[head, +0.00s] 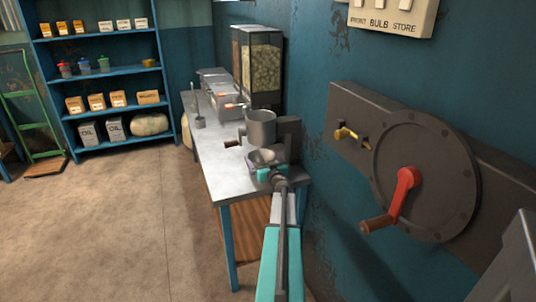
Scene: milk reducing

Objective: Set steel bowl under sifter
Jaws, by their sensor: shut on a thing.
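The sifter (260,128) is a grey metal cup with a side crank, held by a dark bracket over the steel-topped table (222,184). The steel bowl (262,157) is small and shallow and shows below the sifter, near the table's right side. My gripper (268,174) is at the near rim of the bowl and shut on it. My arm reaches in from the bottom of the view and hides part of the table's near right edge. I cannot tell whether the bowl touches the tabletop.
A clear bin of pale pieces (262,68) and metal trays (229,100) stand farther back on the table. A scoop-like tool (198,112) is at its left edge. A wall panel with a red crank (404,185) is at the right.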

